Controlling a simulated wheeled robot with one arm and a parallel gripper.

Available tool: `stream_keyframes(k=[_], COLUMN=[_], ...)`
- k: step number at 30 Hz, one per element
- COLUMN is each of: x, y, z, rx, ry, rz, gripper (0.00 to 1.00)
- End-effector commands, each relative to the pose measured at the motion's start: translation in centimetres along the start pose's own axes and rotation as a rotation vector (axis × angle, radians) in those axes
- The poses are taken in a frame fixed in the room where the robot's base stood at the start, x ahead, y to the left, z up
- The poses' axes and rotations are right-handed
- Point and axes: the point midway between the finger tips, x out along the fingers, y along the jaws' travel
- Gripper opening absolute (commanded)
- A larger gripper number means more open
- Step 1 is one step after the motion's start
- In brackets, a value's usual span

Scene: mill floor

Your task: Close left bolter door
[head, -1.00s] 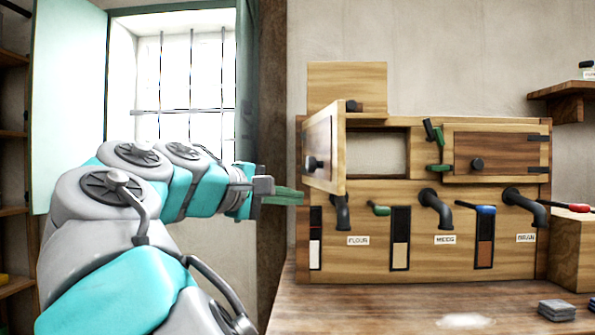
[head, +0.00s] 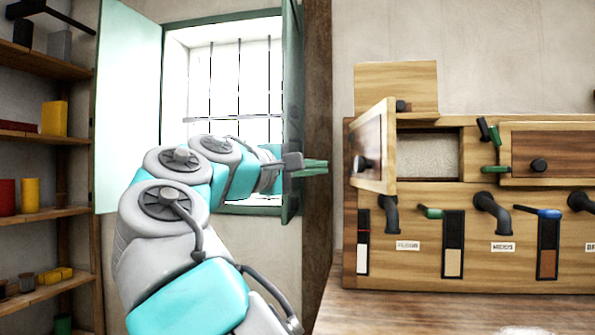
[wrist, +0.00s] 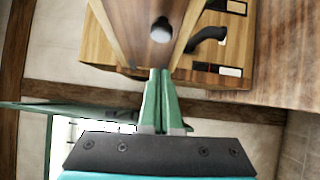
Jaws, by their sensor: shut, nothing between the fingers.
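The left bolter door (head: 373,148) is wooden with a dark round knob and stands swung open, out from the left side of the wooden bolter cabinet (head: 418,279). Its opening (head: 427,155) shows a pale interior. My gripper (head: 318,167) is shut and empty, with green fingers, a little to the left of the door at about knob height. In the wrist view the fingers (wrist: 160,85) point at the door (wrist: 150,25), whose knob shows just beyond the tips. I cannot tell whether they touch it.
The right bolter door (head: 560,152) is shut, with green latch handles beside it. Spouts and coloured levers stick out below the doors. A window shutter (head: 292,110) stands close behind my gripper. Shelves (head: 45,215) are at the left, and a wooden bench (head: 440,315) lies below the cabinet.

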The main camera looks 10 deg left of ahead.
Motion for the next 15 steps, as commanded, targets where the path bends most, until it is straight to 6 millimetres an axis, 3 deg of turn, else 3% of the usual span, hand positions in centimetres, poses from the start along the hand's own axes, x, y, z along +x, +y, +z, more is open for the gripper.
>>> stream_keyframes(k=[3,15], x=[2.0,4.2], y=[-0.2,-0.1], z=[0.4,2.8], rx=[-0.001,0.0], ry=[-0.003,-0.002], rz=[-0.003,-0.002], gripper=[0.0,0.0])
